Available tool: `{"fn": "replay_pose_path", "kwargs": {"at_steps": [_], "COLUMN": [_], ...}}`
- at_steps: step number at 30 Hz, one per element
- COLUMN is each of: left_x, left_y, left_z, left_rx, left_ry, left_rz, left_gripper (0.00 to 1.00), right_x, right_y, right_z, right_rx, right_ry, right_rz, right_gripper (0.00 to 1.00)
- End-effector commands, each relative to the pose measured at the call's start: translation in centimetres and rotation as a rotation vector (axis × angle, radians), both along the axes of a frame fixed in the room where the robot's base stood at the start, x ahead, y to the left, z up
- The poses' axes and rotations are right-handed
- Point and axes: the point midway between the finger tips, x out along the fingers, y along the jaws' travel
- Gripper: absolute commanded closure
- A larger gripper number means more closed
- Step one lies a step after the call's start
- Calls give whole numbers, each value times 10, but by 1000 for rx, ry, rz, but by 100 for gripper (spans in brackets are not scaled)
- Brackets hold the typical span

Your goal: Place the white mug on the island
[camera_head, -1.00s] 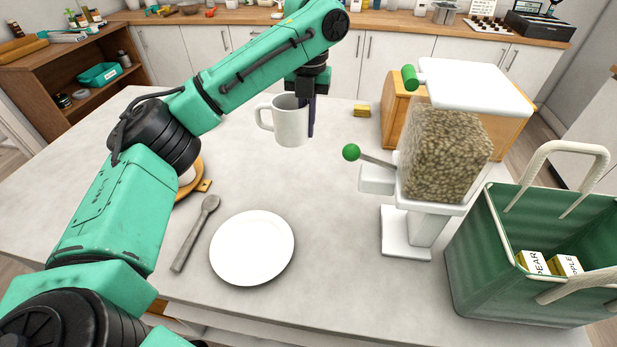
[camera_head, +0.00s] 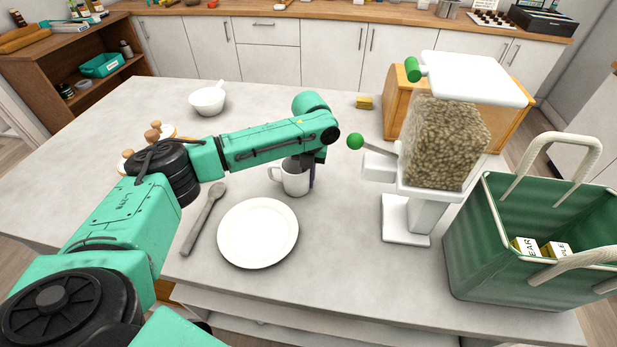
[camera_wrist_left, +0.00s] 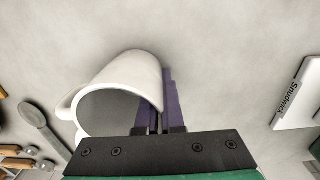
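The white mug (camera_head: 295,181) is upright at the middle of the grey-white island (camera_head: 345,250), just behind the white plate. My left gripper (camera_head: 311,174) is at the mug's right side, pointing down, with its purple fingers (camera_wrist_left: 163,100) on either side of the mug's wall. It looks shut on the rim. The mug's handle points left. In the left wrist view the white mug (camera_wrist_left: 125,67) fills the left middle. I cannot tell for sure whether its base touches the island. My right gripper is not in view.
A white plate (camera_head: 258,233) and a grey spoon (camera_head: 203,218) lie in front. A white bowl (camera_head: 208,101) stands behind. A grain dispenser (camera_head: 440,145) and a green basket (camera_head: 480,240) are at the right. A yellow sponge (camera_head: 364,102) lies at the back.

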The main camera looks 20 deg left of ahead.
Motion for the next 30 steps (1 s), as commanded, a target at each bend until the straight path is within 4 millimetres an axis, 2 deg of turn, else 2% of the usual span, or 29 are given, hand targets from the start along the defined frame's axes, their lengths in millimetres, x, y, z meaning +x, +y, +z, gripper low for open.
{"fn": "replay_pose_path", "kwargs": {"at_steps": [3, 4, 5, 6, 17, 20, 27, 30], "left_x": [0, 0, 0, 0, 0, 1, 2, 2], "left_y": [0, 0, 0, 0, 0, -1, -3, -3], "left_z": [0, -1, 0, 0, 5, 21, 86, 106], "left_rx": [0, 0, 0, 0, -1, -1, -3, -1], "left_ry": [0, 0, 0, 1, 0, -3, -4, -2], "left_rz": [0, 0, 0, 0, 0, 0, -1, 1], "left_gripper": [100, 84, 73, 66, 66, 66, 66, 66], "right_x": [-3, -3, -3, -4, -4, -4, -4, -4], "right_y": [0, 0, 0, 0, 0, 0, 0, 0], "right_z": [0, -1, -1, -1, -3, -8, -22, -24], "right_rx": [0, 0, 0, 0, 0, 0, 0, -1], "right_ry": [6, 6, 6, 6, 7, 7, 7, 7], "right_rz": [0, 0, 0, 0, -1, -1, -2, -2], "right_gripper": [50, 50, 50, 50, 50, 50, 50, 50]}}
